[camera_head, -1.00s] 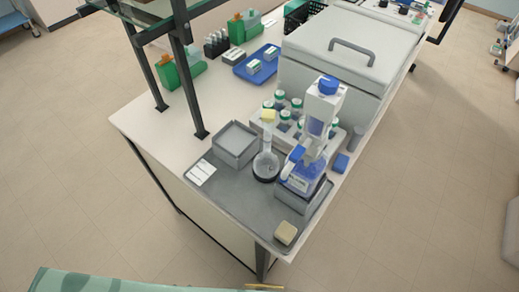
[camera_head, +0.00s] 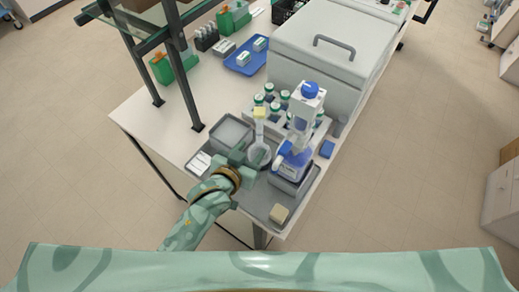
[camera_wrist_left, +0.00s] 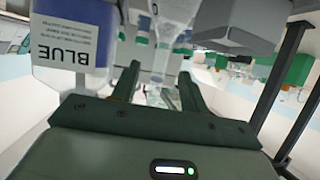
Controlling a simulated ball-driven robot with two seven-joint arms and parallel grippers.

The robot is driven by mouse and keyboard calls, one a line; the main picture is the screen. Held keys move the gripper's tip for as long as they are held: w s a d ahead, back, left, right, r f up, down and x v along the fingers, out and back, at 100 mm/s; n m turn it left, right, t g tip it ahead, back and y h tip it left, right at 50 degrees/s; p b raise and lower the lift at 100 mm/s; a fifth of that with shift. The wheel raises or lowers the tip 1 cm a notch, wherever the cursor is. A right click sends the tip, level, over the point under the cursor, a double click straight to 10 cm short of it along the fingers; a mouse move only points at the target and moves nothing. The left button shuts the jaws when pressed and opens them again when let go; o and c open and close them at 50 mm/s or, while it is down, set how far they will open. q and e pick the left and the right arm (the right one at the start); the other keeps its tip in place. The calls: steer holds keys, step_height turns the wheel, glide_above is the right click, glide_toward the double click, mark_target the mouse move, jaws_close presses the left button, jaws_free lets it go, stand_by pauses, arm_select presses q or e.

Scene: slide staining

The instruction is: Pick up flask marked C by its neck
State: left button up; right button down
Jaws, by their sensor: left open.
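In the left wrist view, which looks upside down, the glass flask (camera_wrist_left: 172,14) narrows towards the space ahead of the open fingers (camera_wrist_left: 160,85). I cannot tell whether the neck is between them. My right gripper is not in view.
A bottle labelled BLUE (camera_wrist_left: 72,45) and a blue-and-white dispenser (camera_head: 302,120) stand close right of the flask. A grey open box (camera_head: 232,131) is at its left. A rack of capped bottles (camera_head: 272,100) is behind.

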mark_target(259, 141)
arm_select(q)
steer(key=x, duration=0.3)
steer(key=shift+w+d+f, duration=0.1)
steer(key=shift+w+f, duration=0.05)
steer(key=shift+w, duration=0.1)
steer(key=x, duration=0.1)
steer(key=b+x, duration=0.1)
steer(key=x, duration=0.3)
steer(key=shift+w+r, duration=0.3)
steer(key=shift+s, duration=0.1)
steer(key=shift+c, duration=0.8)
steer(key=c, duration=0.7)
